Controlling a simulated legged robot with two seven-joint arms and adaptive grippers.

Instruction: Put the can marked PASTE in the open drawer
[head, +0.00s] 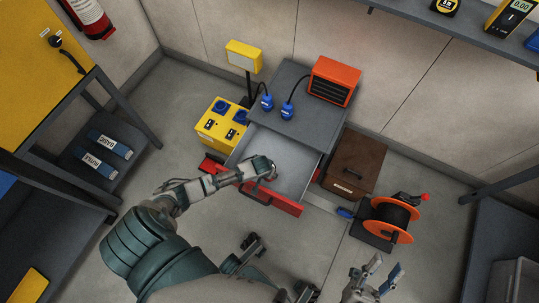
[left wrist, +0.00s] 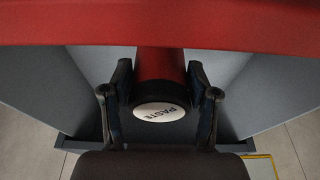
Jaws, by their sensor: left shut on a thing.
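The can marked PASTE (left wrist: 162,92) is red with a dark end and a white oval label, in the left wrist view. My left gripper (left wrist: 160,100) is shut on it, one finger on each side. In the head view, my left gripper (head: 268,172) is over the open drawer (head: 295,177), near its red front; the hand hides most of the can. I cannot tell whether the can touches the drawer floor. The drawer's red front also crosses the top of the left wrist view (left wrist: 160,22). My right gripper (head: 384,269) is open and empty at lower right, away from the drawer.
The grey cabinet (head: 309,115) carries an orange heater (head: 334,81) and blue plugs. A yellow power box (head: 221,124) stands left of it, a brown box (head: 352,163) right. An orange cable reel (head: 391,218) stands further right. Floor in front is partly clear.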

